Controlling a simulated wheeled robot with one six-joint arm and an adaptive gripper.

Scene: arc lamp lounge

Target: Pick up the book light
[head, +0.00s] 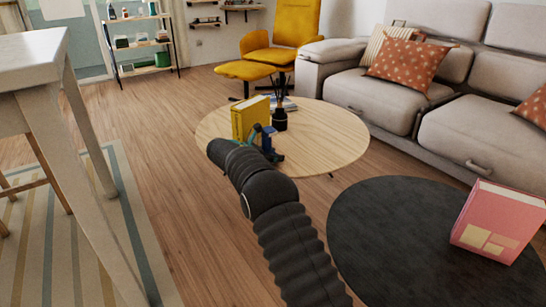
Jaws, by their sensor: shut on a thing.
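My black ribbed arm reaches from the bottom of the head view to the round wooden table (335,140). My gripper (262,144) is at its far end, over the near part of the table top, mostly hidden behind my own wrist. A small dark blue thing (268,138), which looks like the book light, shows at the gripper, just in front of a yellow book. The gripper is shut on it. The fingertips are too small and covered to make out, and I cannot tell whether the thing touches the table.
The upright yellow book (250,112) stands close behind the gripper. A dark pot (279,119) and a flat stack of books (287,103) are beside it. A pink box-like book (500,222) stands on the dark round table (385,235). A white table (30,62) is left; wooden floor lies between.

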